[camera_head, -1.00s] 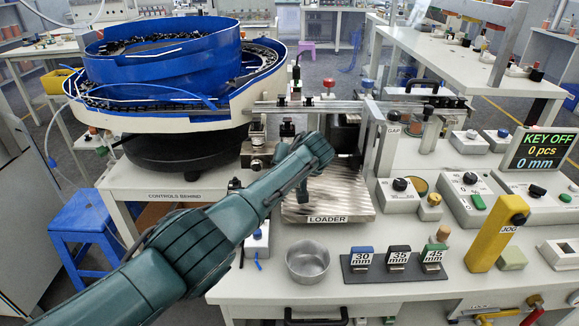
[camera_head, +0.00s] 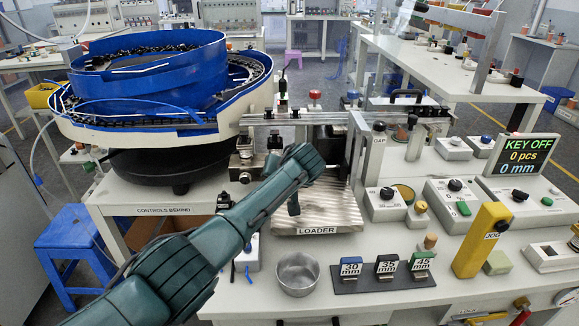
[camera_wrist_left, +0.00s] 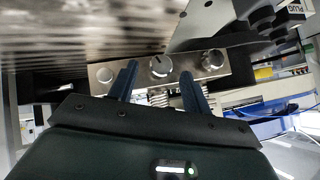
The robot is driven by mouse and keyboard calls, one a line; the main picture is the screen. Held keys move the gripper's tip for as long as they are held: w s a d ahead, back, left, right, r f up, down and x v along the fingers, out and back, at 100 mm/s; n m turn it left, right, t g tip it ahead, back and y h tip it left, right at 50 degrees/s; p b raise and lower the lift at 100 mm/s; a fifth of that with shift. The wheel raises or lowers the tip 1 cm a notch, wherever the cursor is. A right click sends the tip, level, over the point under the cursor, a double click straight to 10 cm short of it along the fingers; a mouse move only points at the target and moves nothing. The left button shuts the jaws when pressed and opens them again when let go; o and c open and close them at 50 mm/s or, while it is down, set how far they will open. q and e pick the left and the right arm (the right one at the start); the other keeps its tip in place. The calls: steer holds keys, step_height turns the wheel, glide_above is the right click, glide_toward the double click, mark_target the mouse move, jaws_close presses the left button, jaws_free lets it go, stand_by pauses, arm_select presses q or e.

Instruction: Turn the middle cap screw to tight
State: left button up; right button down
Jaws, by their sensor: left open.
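In the left wrist view three round metal cap screws sit in a row on a metal block (camera_wrist_left: 183,66). The middle cap screw (camera_wrist_left: 162,66) has a dark mark on its face and shows between the two fingers of my left gripper (camera_wrist_left: 160,70). The other cap screws (camera_wrist_left: 104,75) and (camera_wrist_left: 212,59) lie outside the fingers. The fingers are open, apart and either side of the middle screw in the picture; I cannot tell how far short of it they are. In the head view my left arm reaches over the loader plate (camera_head: 318,215) and hides the fingers and screws.
A blue bowl feeder (camera_head: 150,85) stands at the back left, with a rail (camera_head: 330,118) running right from it. A metal cup (camera_head: 297,273) and a rack of labelled blocks (camera_head: 385,280) stand in front. The display (camera_head: 520,155) reads KEY OFF, 0 pcs, 0 mm.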

arm_select(q)
steer(key=v, duration=1.1)
steer(key=shift+s+p, duration=0.15)
steer(key=shift+p, duration=0.3)
steer(key=shift+r, duration=0.1)
